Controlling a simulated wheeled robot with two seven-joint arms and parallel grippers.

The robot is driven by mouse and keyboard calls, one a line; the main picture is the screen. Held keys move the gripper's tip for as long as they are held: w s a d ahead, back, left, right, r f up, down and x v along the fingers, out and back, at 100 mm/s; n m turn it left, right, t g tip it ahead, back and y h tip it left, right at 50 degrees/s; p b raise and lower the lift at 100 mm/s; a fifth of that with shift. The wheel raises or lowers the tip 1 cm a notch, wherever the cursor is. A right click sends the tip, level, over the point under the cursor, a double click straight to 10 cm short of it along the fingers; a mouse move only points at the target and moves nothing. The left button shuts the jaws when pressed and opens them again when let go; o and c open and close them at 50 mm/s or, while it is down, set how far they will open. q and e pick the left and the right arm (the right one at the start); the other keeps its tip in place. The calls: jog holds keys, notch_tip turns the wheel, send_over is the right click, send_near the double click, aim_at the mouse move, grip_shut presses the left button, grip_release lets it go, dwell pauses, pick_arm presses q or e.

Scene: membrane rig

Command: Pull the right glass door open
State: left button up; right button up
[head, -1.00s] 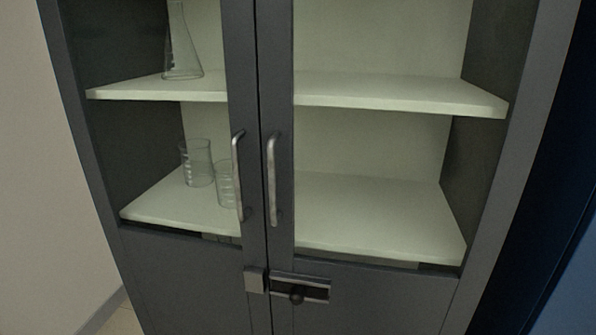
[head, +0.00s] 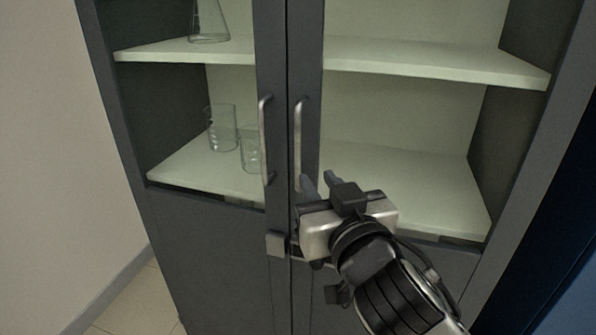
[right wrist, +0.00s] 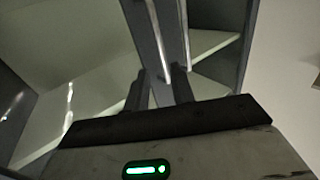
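The right glass door (head: 306,70) of the grey cabinet looks shut, its dark frame flush beside the left door's. Its upright metal handle (head: 298,140) is on the inner edge; it also shows in the right wrist view (right wrist: 157,38). My right gripper (head: 319,184) is open, at the lower end of this handle. In the right wrist view, the handle's line runs down between the two fingers (right wrist: 159,90); I cannot tell whether they touch it. The gripper hides most of the latch below. My left gripper is not in view.
The left door's handle (head: 265,140) stands close beside the right one. A latch plate (head: 277,243) sits on the left door below. Glass beakers (head: 222,130) and a flask (head: 208,22) stand on the left shelves. The right shelves look empty.

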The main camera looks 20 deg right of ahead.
aim_at(299, 153)
pick_arm(q)
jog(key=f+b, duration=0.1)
jog(key=b, duration=0.1)
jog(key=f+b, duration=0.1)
jog(key=b, duration=0.1)
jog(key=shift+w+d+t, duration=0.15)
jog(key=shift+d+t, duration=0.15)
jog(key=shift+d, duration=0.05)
pick_arm(e)
jog(key=w, duration=1.1)
grip_shut()
